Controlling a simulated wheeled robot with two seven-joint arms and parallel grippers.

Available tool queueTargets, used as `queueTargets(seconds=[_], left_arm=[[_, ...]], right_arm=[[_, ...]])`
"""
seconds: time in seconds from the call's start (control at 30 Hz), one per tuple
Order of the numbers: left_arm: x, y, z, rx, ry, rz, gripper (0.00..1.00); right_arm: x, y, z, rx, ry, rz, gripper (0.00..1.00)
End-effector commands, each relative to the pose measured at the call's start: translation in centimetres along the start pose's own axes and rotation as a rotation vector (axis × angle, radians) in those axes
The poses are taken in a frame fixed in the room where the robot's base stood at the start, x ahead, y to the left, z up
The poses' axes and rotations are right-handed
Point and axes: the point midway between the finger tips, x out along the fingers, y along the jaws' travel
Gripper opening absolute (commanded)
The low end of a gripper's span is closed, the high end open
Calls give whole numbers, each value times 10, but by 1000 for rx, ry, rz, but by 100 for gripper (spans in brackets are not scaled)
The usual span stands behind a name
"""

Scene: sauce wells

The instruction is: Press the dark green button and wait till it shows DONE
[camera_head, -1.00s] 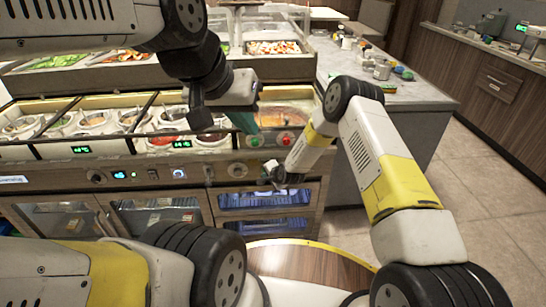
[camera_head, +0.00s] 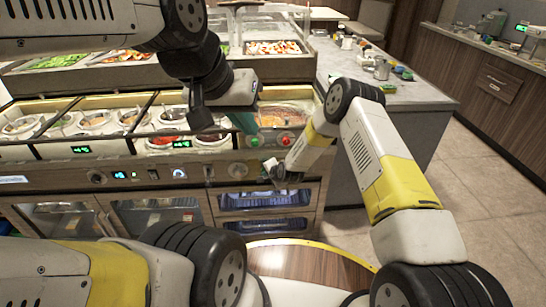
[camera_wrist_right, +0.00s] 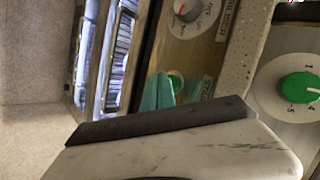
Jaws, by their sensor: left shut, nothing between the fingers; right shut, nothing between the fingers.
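In the right wrist view a small green button (camera_wrist_right: 176,81) sits on the metal panel, beside partly hidden lettering. The shut teal fingertips of my right gripper (camera_wrist_right: 157,92) are right at it and cover part of it. I cannot tell whether they press it. In the head view my right gripper (camera_head: 272,168) is at the counter's front panel and hides that spot. My left gripper (camera_head: 243,122) is shut and empty, held higher, close to a green knob (camera_head: 255,141) on the panel. I can read no DONE in either view.
A red knob (camera_head: 285,139) is right of the green one. A dial (camera_head: 238,169) is left of my right gripper. Small lit displays (camera_head: 182,144) show on the counter front. Food pans (camera_head: 95,119) lie behind. A grey worktop (camera_head: 415,95) and open floor (camera_head: 495,165) are at right.

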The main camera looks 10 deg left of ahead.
Motion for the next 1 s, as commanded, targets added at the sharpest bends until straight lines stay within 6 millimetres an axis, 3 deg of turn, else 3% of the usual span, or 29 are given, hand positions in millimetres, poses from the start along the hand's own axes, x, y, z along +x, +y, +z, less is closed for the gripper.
queueTargets(seconds=[1.0], left_arm=[[0, 0, 0, 0, 0, 0, 0]], right_arm=[[6, -5, -5, 0, 1, -1, 0]])
